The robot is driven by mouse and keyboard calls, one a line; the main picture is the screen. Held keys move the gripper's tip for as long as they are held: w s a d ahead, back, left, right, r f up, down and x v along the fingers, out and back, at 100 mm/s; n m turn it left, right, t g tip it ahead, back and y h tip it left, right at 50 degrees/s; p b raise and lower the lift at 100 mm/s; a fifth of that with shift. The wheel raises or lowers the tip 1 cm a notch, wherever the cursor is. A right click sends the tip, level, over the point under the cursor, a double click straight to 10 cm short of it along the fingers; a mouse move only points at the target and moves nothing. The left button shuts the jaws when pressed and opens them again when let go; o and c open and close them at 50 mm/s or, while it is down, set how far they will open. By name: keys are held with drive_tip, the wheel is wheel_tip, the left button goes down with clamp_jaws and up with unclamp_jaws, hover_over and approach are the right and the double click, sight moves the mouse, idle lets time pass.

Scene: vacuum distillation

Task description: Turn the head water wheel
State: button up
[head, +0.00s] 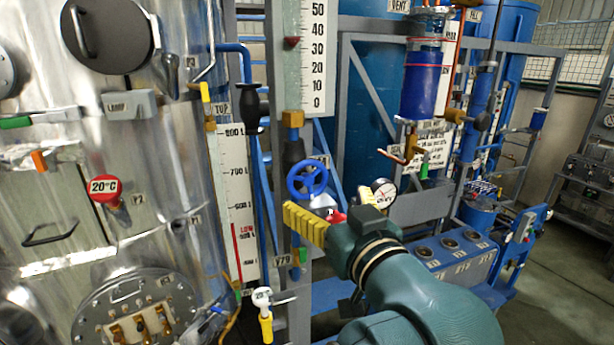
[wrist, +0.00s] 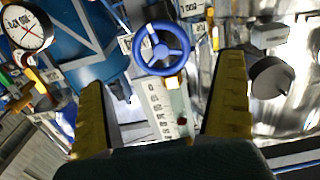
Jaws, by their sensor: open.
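A blue spoked hand wheel (head: 307,180) is mounted beside the upright scale, in the middle of the head view. No readable label confirms that it is the head water wheel. A blue wheel also shows in the wrist view (wrist: 161,50), ahead of the fingertips and between their lines. My gripper (head: 300,222) is just below the wheel in the head view, with a yellow ribbed finger pointing left. In the wrist view my gripper (wrist: 162,75) has its two yellow fingers wide apart, with nothing held between them.
A white scale board (head: 314,60) rises above the wheel. A pressure gauge (head: 384,193) is just right of it. A steel tank (head: 120,180) with a red 20°C knob (head: 105,189) fills the left. A blue glass column (head: 423,80) stands behind to the right.

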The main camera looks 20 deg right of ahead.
sight(309, 182)
drive_tip(key=w+p, duration=0.1)
drive_tip(key=w, duration=0.6)
drive_tip(key=shift+w+d+r+p, duration=0.1)
drive_tip(key=shift+r+p, duration=0.05)
drive_tip(key=shift+p, duration=0.2)
drive_tip(key=shift+w, duration=0.5)
drive_tip(key=c, duration=1)
